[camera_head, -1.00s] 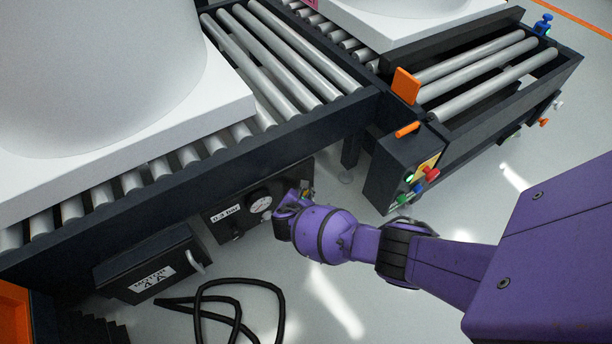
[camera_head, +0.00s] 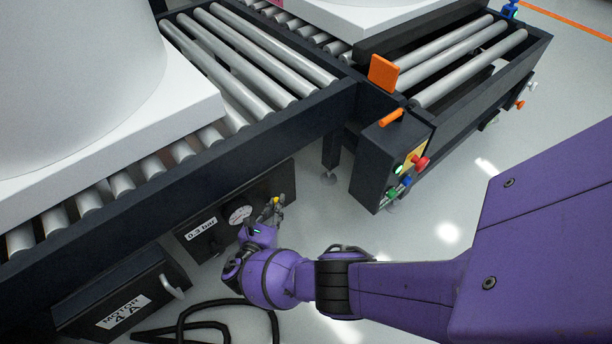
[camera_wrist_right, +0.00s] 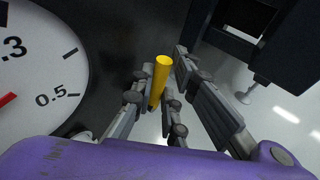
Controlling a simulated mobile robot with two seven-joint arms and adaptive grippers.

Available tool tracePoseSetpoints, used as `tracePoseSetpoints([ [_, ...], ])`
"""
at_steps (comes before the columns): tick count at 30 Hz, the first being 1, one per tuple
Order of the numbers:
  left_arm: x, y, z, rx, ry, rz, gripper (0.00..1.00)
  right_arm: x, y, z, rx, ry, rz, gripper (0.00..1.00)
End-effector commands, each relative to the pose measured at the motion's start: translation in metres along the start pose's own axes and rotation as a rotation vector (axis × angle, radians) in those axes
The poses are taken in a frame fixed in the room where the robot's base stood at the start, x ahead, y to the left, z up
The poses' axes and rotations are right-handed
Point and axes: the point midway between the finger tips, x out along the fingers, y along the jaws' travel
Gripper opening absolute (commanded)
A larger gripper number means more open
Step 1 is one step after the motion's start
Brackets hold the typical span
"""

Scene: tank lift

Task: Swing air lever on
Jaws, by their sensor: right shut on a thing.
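The air lever is a yellow rod (camera_wrist_right: 159,82) standing between the grey fingers of my right gripper (camera_wrist_right: 156,101) in the right wrist view. In the head view the yellow tip (camera_head: 276,200) shows beside the fingers of the right gripper (camera_head: 272,211). The gripper is shut on the lever, just right of a round white gauge (camera_head: 240,214). The gauge fills the left of the wrist view (camera_wrist_right: 40,65), with a red needle at its left edge. The lever's base is hidden. My left gripper is not in view.
The dark air panel (camera_head: 286,180) carries a "0.3 bar" label and sits below the roller conveyor (camera_head: 260,118). A motor box (camera_head: 150,275) with a handle is at lower left, near a black cable (camera_head: 240,303). A button box (camera_head: 372,165) stands right. Floor between is clear.

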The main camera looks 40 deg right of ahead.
Motion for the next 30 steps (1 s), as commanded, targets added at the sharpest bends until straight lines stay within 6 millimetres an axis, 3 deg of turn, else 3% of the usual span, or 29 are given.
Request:
tracePoseSetpoints([
  [13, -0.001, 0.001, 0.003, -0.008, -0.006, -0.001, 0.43, 0.0, 0.003, 0.002, -0.002, -0.01, 0.003, 0.0],
  [14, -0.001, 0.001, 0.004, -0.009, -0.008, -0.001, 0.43, 0.0, 0.003, 0.002, -0.002, -0.01, 0.003, 0.15],
  [16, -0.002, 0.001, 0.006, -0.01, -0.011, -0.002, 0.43, 0.0, 0.003, 0.002, -0.002, -0.01, 0.003, 0.22],
  [26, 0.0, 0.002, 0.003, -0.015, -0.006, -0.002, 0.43, -0.002, 0.002, 0.001, -0.004, -0.008, 0.002, 0.22],
  [30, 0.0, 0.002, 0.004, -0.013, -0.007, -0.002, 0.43, -0.016, 0.002, -0.001, -0.004, -0.006, 0.003, 0.22],
])
